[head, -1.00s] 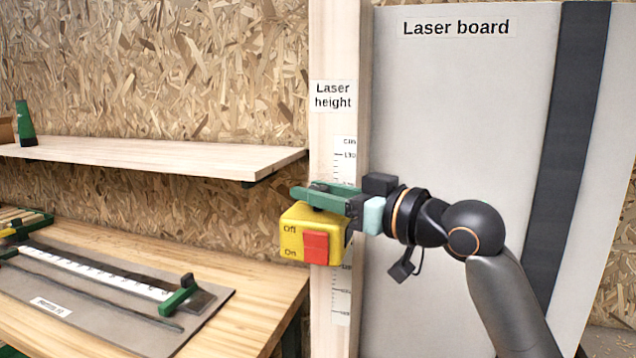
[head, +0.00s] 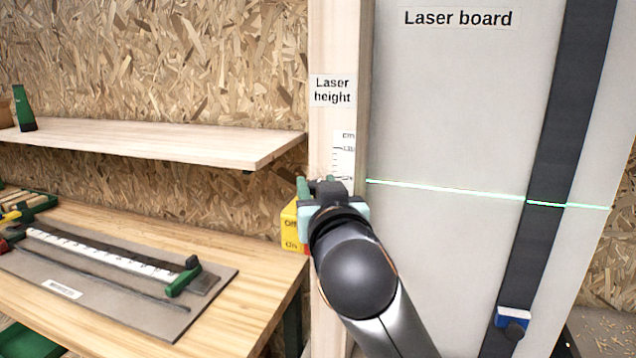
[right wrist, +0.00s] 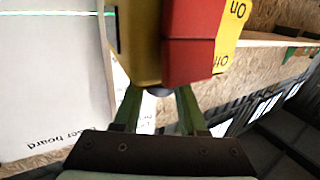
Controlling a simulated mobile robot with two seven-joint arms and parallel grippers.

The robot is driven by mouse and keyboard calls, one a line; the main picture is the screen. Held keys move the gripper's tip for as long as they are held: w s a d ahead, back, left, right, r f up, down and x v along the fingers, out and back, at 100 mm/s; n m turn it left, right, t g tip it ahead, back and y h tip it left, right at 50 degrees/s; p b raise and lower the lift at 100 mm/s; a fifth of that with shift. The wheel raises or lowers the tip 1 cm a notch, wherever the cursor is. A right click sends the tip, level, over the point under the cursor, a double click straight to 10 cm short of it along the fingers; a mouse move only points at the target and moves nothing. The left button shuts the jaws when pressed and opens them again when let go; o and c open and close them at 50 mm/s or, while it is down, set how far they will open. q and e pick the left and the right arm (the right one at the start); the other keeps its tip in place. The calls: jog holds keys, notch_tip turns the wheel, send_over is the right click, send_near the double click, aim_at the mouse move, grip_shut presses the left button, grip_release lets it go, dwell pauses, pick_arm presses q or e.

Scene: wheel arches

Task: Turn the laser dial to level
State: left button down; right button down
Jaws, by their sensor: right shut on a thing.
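The yellow laser box (head: 289,222) is on the wooden post below the "Laser height" label, mostly hidden by my right arm in the head view. The right wrist view shows its yellow body (right wrist: 138,45), its red switch (right wrist: 188,58) and a small dark round dial (right wrist: 158,91). My right gripper (head: 318,187) is at the top of the box, its green fingers shut on the dial. A green laser line (head: 450,189) crosses the laser board (head: 450,90), sloping down to the right in the head view. My left gripper is out of view.
The wooden post (head: 330,40) stands left of the board. A dark strip (head: 550,170) with a blue block (head: 513,319) runs down the board. A shelf (head: 150,145) and a workbench (head: 240,245) with a ruler jig (head: 140,312) are on the left.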

jog(key=shift+h, duration=0.3)
jog(key=shift+c, duration=2.3)
grip_release()
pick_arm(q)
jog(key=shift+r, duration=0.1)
